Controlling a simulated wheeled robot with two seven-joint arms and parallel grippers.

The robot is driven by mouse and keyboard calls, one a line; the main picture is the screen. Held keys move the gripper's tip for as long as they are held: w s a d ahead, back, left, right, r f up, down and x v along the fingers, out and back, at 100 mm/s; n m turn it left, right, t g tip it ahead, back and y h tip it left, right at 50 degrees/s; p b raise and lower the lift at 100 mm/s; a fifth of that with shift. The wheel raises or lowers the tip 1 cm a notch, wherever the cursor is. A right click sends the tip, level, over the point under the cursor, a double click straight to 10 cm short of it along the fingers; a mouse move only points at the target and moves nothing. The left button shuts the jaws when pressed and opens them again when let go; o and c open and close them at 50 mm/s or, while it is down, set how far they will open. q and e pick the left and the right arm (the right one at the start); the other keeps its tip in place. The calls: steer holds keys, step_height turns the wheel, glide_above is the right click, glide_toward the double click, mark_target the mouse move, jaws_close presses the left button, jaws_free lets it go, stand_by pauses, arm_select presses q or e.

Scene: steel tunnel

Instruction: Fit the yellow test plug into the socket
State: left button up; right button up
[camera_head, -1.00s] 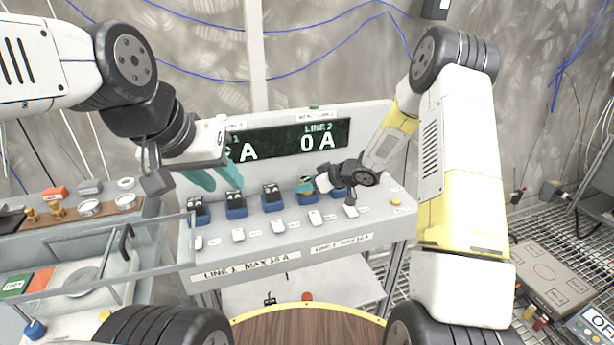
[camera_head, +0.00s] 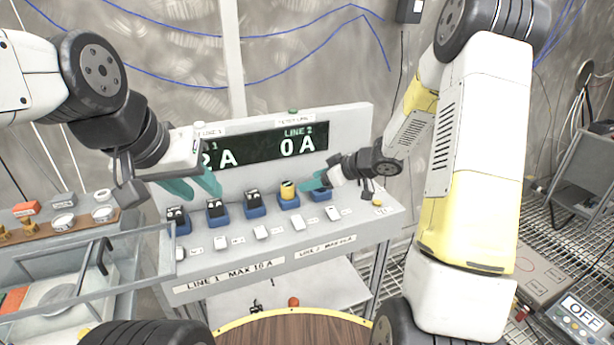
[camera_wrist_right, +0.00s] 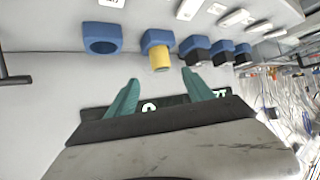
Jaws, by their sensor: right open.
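The yellow test plug (camera_head: 288,190) stands upright in the blue socket (camera_head: 289,203), fourth from the left on the grey panel. How deep it sits I cannot tell. In the right wrist view the yellow plug (camera_wrist_right: 161,58) sticks out of its blue socket (camera_wrist_right: 157,38), beyond and roughly between my fingertips. My right gripper (camera_head: 310,182) is open and empty, just right of the plug; its teal fingers (camera_wrist_right: 160,83) are apart with nothing between them. My left gripper (camera_head: 204,196) is open and empty, above the left sockets.
Three sockets to the left hold black plugs (camera_head: 254,203); the rightmost blue socket (camera_wrist_right: 102,38) is empty. White switches (camera_head: 262,233) line the panel front. The display (camera_head: 270,147) reads 0 A for Line 2. A glass-sided case (camera_head: 90,265) stands left, a round wooden top (camera_head: 300,330) in front.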

steer(key=d+r+m+t+h, duration=0.4)
steer(key=d+r, duration=0.4)
steer(key=r, duration=0.4)
steer(key=s+d+r+m+h, duration=0.3)
steer(key=s+d+r+h, duration=0.15)
steer(key=s, duration=0.25)
steer(key=s+a+r+m+g+y, duration=0.1)
steer(key=s+a+g, duration=0.1)
steer(key=s, duration=0.9)
steer(key=s+a+r+m+g+y, duration=0.1)
steer(key=s+a, duration=0.3)
steer(key=s, duration=0.8)
steer(key=shift+m+g, duration=0.4)
steer(key=shift+g, duration=0.5)
